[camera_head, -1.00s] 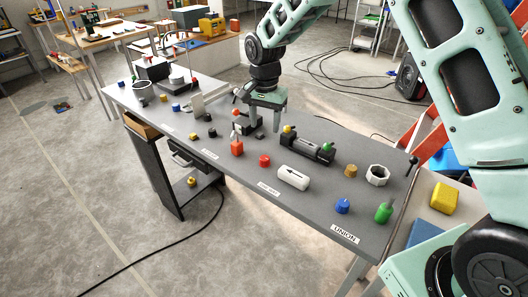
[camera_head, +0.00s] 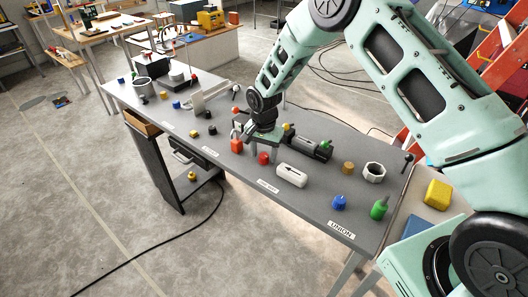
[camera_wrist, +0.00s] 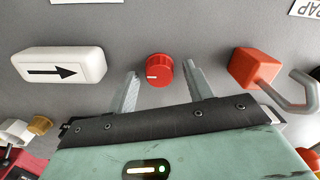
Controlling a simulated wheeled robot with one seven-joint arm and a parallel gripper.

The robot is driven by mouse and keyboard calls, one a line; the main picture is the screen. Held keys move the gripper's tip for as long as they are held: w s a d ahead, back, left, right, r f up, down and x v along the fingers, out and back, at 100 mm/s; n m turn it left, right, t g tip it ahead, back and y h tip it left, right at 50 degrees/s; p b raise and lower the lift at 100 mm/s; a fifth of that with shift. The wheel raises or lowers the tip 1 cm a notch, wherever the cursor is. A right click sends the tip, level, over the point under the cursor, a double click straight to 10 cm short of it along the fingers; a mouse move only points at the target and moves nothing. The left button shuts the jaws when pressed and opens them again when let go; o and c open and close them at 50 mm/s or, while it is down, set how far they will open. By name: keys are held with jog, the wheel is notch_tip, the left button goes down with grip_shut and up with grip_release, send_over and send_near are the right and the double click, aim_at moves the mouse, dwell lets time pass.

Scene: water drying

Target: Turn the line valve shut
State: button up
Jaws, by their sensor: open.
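A small round red knob (camera_head: 263,158) with a white mark, which looks like the line valve, is on the grey bench. In the wrist view the red knob (camera_wrist: 159,70) lies between my two finger tips, with a visible gap to each finger. My gripper (camera_wrist: 160,80) is open and empty, pointing down over the bench. In the head view my gripper (camera_head: 264,148) is just behind the knob. A white block (camera_head: 291,175) with a black arrow stands beside the knob; in the wrist view the white block (camera_wrist: 60,66) is on the left, its arrow pointing toward the knob.
A red padlock-like block (camera_wrist: 256,67) with a grey shackle is close on the knob's other side. A dark cylindrical fitting (camera_head: 308,147) lies behind.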

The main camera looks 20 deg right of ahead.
jog(key=shift+c, duration=0.3)
jog(key=c, duration=0.9)
jog(key=shift+n, duration=0.3)
jog(key=n+b, duration=0.2)
jog(key=n, duration=0.1)
jog(key=shift+f+n, duration=0.1)
jog(key=shift+n, duration=0.3)
jog(key=n+b, duration=0.1)
jog(key=n, duration=0.3)
jog(key=shift+n, duration=0.3)
jog(key=n, duration=0.4)
jog(key=shift+a+b, duration=0.1)
jog(key=shift+b, duration=0.3)
jog(key=n, duration=0.4)
jog(key=shift+n, duration=0.6)
